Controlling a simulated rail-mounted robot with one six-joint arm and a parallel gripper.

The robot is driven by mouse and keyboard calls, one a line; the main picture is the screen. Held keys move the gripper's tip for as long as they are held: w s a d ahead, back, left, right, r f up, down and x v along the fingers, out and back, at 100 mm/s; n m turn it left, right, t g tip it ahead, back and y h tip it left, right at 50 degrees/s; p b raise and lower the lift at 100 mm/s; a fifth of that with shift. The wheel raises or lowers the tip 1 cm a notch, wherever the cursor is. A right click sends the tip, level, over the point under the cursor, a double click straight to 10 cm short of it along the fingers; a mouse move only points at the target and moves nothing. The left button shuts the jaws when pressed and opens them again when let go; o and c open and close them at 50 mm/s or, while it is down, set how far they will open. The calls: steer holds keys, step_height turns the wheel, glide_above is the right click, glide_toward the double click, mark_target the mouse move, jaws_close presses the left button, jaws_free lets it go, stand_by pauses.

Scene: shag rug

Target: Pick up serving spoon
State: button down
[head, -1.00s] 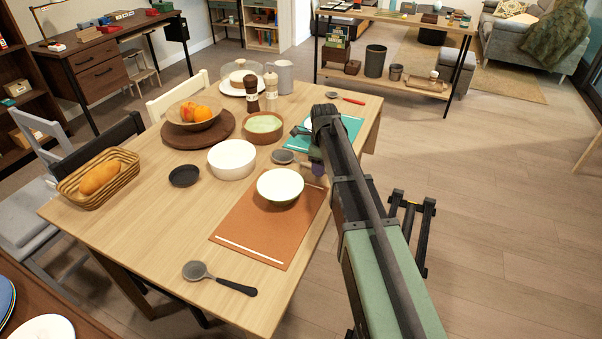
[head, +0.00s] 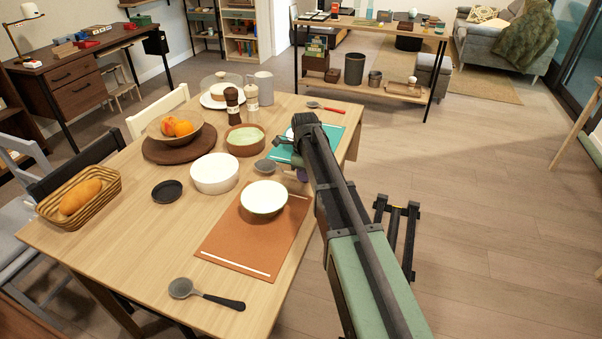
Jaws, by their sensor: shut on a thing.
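A grey spoon (head: 265,166) shows just below my gripper (head: 287,155), between the white bowl and the teal mat; its handle is mostly hidden by the gripper. A small purple piece (head: 302,175), likely its handle end, shows under the wrist. My gripper is shut on this spoon, low over the table; I cannot tell whether the spoon touches the tabletop. Another grey spoon with a black handle (head: 207,294) lies at the near table edge. A red-handled spoon (head: 325,108) lies at the far end.
A cream bowl (head: 264,198) on the orange mat (head: 235,243) stands close to the gripper. A white bowl (head: 214,174), a green-filled bowl (head: 245,140) and a teal mat (head: 333,139) are also near. Open floor lies right of the table (head: 130,245).

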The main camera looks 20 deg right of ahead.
step_height(320, 180, up, 19)
steer(key=p, duration=1.8)
steer(key=shift+r+p, duration=0.15)
steer(key=shift+p, duration=0.15)
